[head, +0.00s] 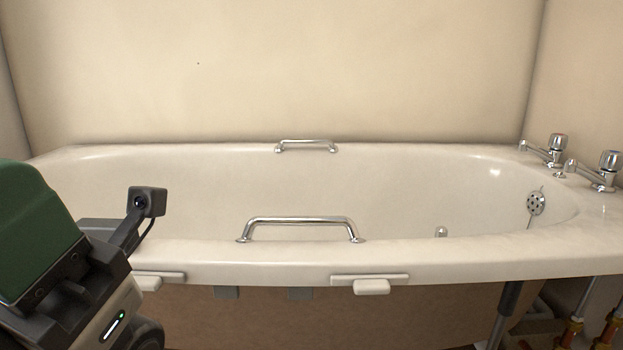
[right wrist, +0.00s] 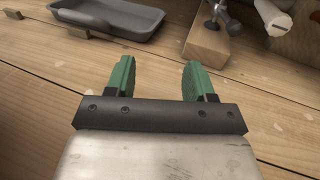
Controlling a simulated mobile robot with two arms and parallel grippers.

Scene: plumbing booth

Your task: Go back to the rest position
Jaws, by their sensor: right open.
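My right gripper (right wrist: 158,72) shows in the right wrist view. Its two green fingers are wide apart with nothing between them, over wooden planks (right wrist: 60,100). In the head view, part of an arm of mine with a green cover and a small camera comes in at the lower left, in front of the bathtub (head: 420,258). The fingers of my left gripper are not in view. My right arm does not show in the head view.
The bathtub has two chrome grab handles (head: 300,219) and two taps (head: 556,146) at the right. Copper pipes (head: 570,330) stand below right. In the right wrist view, a grey tray (right wrist: 115,22), a wooden block (right wrist: 207,42) and a white pipe-like piece (right wrist: 272,15) lie beyond the fingers.

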